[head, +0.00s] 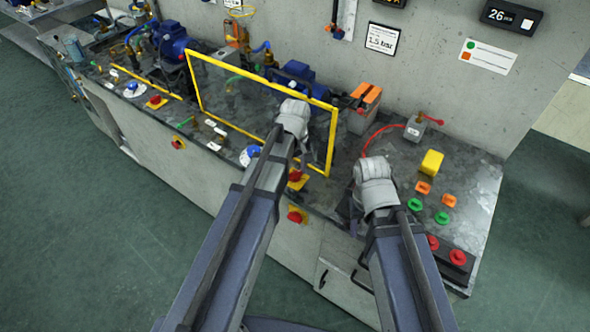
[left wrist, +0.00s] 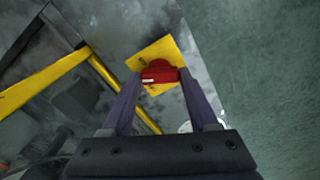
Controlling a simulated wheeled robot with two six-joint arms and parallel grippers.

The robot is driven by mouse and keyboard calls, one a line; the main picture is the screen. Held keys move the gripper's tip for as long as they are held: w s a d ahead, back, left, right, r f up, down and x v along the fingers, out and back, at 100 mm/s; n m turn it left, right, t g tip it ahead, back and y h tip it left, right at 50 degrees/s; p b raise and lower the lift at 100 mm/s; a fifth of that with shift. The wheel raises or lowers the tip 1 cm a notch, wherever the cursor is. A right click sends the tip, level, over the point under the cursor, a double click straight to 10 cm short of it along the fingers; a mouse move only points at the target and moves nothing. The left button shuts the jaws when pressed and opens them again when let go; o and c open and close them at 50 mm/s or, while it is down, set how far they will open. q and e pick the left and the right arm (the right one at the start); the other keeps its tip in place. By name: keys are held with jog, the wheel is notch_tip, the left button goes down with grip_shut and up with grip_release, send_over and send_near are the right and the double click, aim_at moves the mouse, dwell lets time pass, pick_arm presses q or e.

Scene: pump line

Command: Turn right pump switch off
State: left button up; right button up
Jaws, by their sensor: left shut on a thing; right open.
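The right pump switch, a red knob on a yellow plate (head: 297,184), sits on the bench at the lower right of the yellow-framed guard. In the left wrist view the red knob (left wrist: 160,68) lies between my two fingertips, with the yellow plate (left wrist: 150,52) behind it. My left gripper (head: 301,170) is shut on this knob, and its wrist partly hides the area in the head view. My right gripper (head: 354,222) is open and empty over the bench's front part, right of the switch. The right pump (head: 291,73) is blue and stands behind the guard.
A clear guard with a yellow frame (head: 193,82) stands close to my left wrist. A similar red and yellow switch (head: 155,102) sits further left. Coloured buttons (head: 442,217) and a yellow block (head: 432,162) lie right of my right gripper.

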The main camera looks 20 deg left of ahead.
aim_at(295, 173)
pick_arm(q)
jog(key=n, duration=0.5)
dwell(0.8)
jog(key=o, duration=1.4)
jog(key=shift+r, duration=0.1)
notch_tip(295, 173, up, 8)
jog(key=p, duration=0.8)
jog(key=shift+f, duration=0.2)
